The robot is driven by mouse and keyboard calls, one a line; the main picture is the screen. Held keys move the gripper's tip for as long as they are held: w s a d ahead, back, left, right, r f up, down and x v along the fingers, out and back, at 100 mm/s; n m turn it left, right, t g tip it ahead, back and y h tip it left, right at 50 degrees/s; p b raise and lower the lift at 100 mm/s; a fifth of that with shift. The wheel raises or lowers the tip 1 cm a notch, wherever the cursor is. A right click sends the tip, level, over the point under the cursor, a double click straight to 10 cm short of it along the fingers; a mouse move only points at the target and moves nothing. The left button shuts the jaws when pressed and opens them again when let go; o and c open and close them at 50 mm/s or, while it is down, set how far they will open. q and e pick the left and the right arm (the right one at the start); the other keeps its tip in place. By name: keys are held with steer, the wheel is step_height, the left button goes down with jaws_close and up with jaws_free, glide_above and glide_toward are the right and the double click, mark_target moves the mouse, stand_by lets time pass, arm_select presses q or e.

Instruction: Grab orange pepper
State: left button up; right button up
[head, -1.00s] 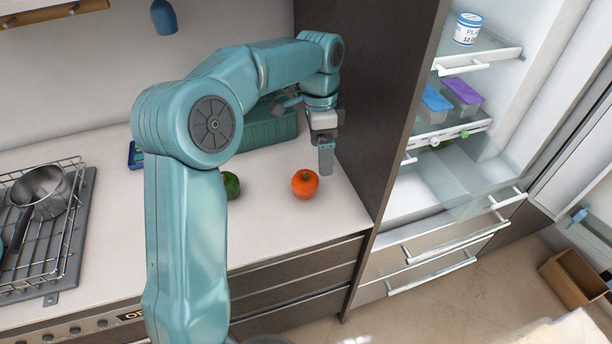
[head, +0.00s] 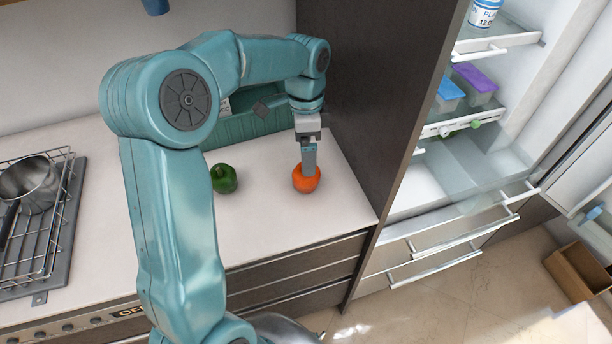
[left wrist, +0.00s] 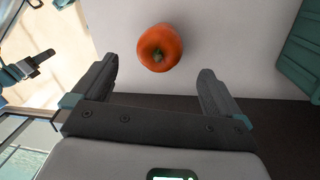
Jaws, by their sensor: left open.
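The orange pepper (head: 306,181) stands on the white counter near its right end, beside the tall dark panel. In the left wrist view the pepper (left wrist: 159,47) shows whole, stem towards the camera, just ahead of the gap between the fingers. My left gripper (head: 308,166) points down over the pepper, and its finger covers part of the pepper's top. In the left wrist view my left gripper (left wrist: 158,70) is open and empty, with a finger to each side of the pepper's line. Any touch cannot be told. My right gripper does not show clearly.
A green pepper (head: 224,178) lies left of the orange one. A green crate (head: 240,128) stands behind. The dark panel (head: 362,100) rises close on the right, with the open fridge beyond. A wire rack with a pot (head: 40,184) is at left.

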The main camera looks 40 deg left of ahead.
arm_select(q)
steer(key=f, duration=0.3)
steer(key=s+f, duration=0.1)
steer(key=f, duration=0.1)
steer(key=shift+d+f+p, duration=0.1)
steer(key=shift+d+p, duration=0.05)
steer(key=shift+p, duration=0.2)
steer(key=shift+w+f, duration=0.2)
steer(key=shift+f, duration=0.1)
steer(key=shift+s+r, duration=0.1)
steer(key=c, duration=1.1)
